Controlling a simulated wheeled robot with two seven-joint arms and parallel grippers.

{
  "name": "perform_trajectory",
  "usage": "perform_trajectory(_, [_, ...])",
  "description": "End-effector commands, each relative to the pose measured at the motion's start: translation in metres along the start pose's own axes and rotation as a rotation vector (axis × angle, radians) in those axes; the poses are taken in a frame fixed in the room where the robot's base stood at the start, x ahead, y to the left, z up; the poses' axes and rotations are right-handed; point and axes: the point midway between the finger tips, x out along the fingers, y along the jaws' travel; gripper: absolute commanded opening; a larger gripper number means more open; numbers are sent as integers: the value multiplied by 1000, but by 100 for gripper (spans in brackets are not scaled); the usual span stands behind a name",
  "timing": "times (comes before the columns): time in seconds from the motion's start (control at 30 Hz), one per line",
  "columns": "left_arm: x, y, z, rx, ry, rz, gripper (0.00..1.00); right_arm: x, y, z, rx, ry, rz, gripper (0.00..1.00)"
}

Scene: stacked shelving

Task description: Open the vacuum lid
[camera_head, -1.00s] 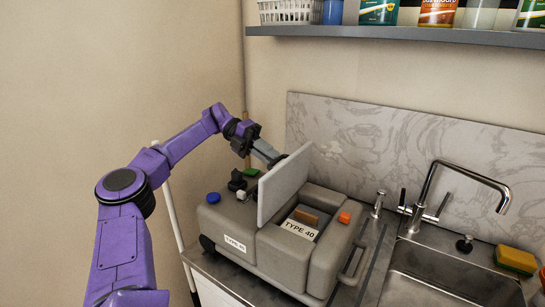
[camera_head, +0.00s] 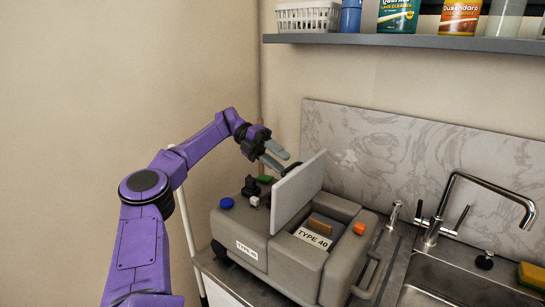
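The grey vacuum (camera_head: 285,268) sits on the counter left of the sink. Its flat lid (camera_head: 298,190) stands raised and nearly upright, tilted a little. The compartment beside the lid is uncovered and shows a brown piece and a "TYPE 40" label (camera_head: 314,237). My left gripper (camera_head: 276,158) is behind and left of the lid's upper part, with its two fingers apart and nothing between them. A dark part behind the lid lies close to the fingers; I cannot tell whether they touch. My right gripper is not in view.
A metal sink (camera_head: 440,287) with a tall faucet (camera_head: 480,185) is at the right, with a yellow sponge (camera_head: 531,276) at the edge. A shelf (camera_head: 400,42) with bottles and a white basket (camera_head: 307,17) hangs above. The wall at left is bare.

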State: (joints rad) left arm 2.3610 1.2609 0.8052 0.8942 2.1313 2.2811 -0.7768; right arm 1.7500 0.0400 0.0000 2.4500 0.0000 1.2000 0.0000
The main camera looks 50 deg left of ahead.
Motion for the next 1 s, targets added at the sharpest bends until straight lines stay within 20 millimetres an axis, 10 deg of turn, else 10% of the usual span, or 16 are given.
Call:
perform_trajectory(0.33, [-51,-1,2,-11,2,6,38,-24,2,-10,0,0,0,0])
perform_trajectory(1.0, [-56,2,2,-3,-1,0,38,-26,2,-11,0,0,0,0])
